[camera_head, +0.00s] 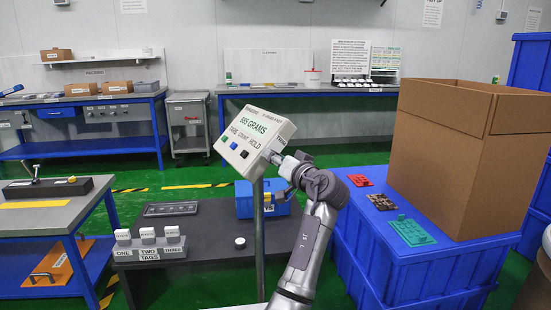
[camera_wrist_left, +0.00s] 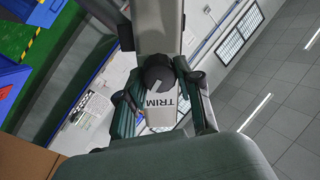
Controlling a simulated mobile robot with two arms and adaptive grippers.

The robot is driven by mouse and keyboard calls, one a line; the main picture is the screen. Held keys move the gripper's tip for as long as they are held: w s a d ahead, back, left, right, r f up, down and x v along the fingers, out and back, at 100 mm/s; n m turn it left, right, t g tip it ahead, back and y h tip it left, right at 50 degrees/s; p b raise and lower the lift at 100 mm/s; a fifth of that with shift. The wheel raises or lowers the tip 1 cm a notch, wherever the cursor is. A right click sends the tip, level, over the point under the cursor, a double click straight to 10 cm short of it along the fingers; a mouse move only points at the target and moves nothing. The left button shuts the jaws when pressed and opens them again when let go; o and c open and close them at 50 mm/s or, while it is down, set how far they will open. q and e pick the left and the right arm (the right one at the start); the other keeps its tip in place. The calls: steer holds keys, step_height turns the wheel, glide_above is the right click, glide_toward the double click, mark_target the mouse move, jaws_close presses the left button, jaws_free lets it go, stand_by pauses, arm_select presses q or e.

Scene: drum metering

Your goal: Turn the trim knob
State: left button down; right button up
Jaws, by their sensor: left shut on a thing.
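The trim knob (camera_wrist_left: 157,72) is a dark round knob with a pale pointer line, on a light grey housing marked TRIM (camera_wrist_left: 160,104) in the left wrist view. My left gripper (camera_wrist_left: 158,80) has a finger on each side of it and is shut on it. In the head view, my left gripper (camera_head: 284,164) is at the right side of the tilted white scale display (camera_head: 254,135), and the fingers mostly hide the knob. The display shows a green reading in grams, above buttons labelled TARE, COUNT and HOLD. My right gripper is in neither view.
The display stands on a post (camera_head: 259,235). A dark bench (camera_head: 205,222) behind holds a blue box (camera_head: 244,204) and white tags (camera_head: 147,236). To the right, a blue crate (camera_head: 400,268) carries coloured pieces (camera_head: 411,231) and a large cardboard box (camera_head: 455,165).

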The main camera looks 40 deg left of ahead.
arm_select(q)
steer(key=c, duration=0.8)
jaws_free()
steer(key=shift+d, duration=0.1)
steer(key=v, duration=1.2)
steer(key=shift+f, duration=0.1)
